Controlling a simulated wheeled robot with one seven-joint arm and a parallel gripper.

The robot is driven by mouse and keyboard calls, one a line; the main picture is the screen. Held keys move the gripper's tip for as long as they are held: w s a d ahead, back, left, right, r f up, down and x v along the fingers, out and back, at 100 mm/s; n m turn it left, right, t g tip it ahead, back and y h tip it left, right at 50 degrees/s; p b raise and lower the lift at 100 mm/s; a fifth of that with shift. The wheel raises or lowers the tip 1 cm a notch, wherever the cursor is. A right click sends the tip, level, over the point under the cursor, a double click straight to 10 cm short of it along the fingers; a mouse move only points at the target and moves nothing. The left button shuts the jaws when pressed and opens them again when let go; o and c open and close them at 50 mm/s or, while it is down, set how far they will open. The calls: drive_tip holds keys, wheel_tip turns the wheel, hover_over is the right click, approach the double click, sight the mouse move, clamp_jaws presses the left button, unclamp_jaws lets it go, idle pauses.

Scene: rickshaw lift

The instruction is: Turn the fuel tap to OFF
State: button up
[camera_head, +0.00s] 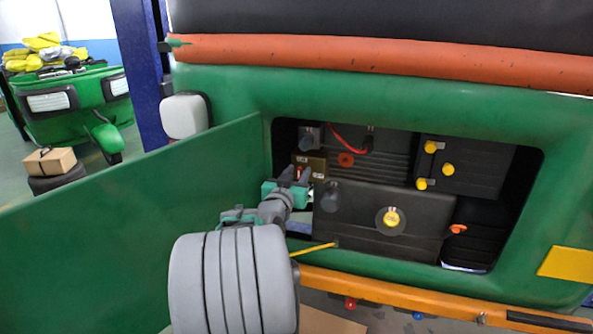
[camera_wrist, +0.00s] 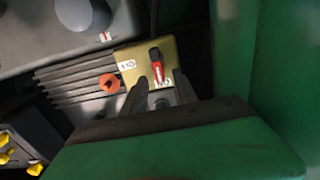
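The fuel tap is a small red lever with a black pivot end (camera_wrist: 156,65), mounted on a brass-coloured plate (camera_wrist: 135,55). The plate carries a white OFF label (camera_wrist: 126,65) and a white ON label (camera_wrist: 163,84); the lever points toward ON. In the head view the plate (camera_head: 318,163) sits at the left of the open engine bay, with the lever partly hidden by my fingers. My gripper (camera_wrist: 160,92) is open, its two dark fingertips on either side of the lever's end with gaps showing. I cannot tell whether either finger touches it.
The green open door panel (camera_head: 130,215) stands left of my arm. The bay holds a dark box with a yellow cap (camera_head: 391,218), another box with yellow knobs (camera_head: 470,160) and an orange knob (camera_head: 346,160). An orange bar (camera_head: 400,300) runs below the opening.

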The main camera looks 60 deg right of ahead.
drive_tip(key=shift+c, duration=0.4)
clamp_jaws()
